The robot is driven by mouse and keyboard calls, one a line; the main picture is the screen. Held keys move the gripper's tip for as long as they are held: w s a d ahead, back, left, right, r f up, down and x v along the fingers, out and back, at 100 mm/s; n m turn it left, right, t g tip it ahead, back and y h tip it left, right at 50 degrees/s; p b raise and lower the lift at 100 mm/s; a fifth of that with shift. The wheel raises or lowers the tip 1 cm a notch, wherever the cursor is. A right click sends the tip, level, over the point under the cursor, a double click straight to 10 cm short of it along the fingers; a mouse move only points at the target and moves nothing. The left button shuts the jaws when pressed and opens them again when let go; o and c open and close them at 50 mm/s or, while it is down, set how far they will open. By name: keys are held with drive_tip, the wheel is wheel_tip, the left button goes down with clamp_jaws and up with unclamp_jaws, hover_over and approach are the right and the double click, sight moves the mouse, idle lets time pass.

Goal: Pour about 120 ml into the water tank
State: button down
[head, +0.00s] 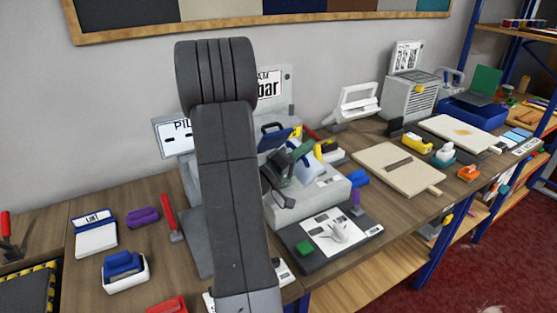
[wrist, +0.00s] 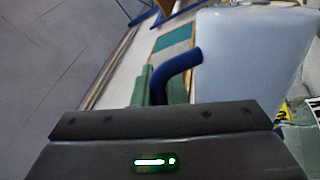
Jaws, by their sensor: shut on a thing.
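My gripper (head: 292,165) is in the middle of the head view, above the grey machine (head: 328,190) under the sign ending in "bar". It is shut on a pale, bluish-white jug (head: 304,168), which looks tilted. In the wrist view the jug (wrist: 255,50) fills the upper right, with a curved dark blue part (wrist: 182,72) beside it and a green piece behind. A dark blue panel (head: 275,139) with a black handle lies just behind the gripper. I cannot tell which part is the water tank's opening, and no water stream shows. The jug's level is not readable.
A dark board with a white sheet (head: 335,232) lies in front of the machine, and a wooden board (head: 398,167) to its right. A red-handled tool (head: 170,215) and a blue-and-white container (head: 125,270) are at left. My arm hides part of the bench.

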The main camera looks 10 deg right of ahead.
sight(311, 168)
drive_tip(key=shift+w+a+r+n+t+p, duration=0.2)
drive_tip(key=shift+r+n+t+p, duration=0.15)
drive_tip(key=shift+n+p, duration=0.2)
idle(0.4)
drive_tip(key=b, duration=0.1)
drive_tip(key=f+m+b, duration=0.1)
drive_tip(key=f+b, duration=0.1)
drive_tip(key=shift+s+d+m, duration=0.25)
drive_tip(key=shift+s+d+f+m+g+b, duration=0.2)
drive_tip(key=shift+s+m+g+b, duration=0.1)
drive_tip(key=shift+m+g+b, duration=0.4)
drive_tip(key=shift+s+d+r+m, duration=0.2)
drive_tip(key=shift+r+m, duration=0.2)
drive_tip(key=shift+m, duration=0.2)
drive_tip(key=m+b, duration=0.1)
drive_tip(key=f+m+g+b, duration=0.1)
drive_tip(key=f+b, duration=0.1)
drive_tip(key=shift+s+d+f+m+g, duration=0.1)
drive_tip(key=shift+s+d+m+g, duration=0.15)
drive_tip(key=shift+m, duration=0.15)
drive_tip(key=shift+s+d+m, duration=0.15)
drive_tip(key=shift+s+m, duration=0.05)
drive_tip(key=shift+m, duration=0.2)
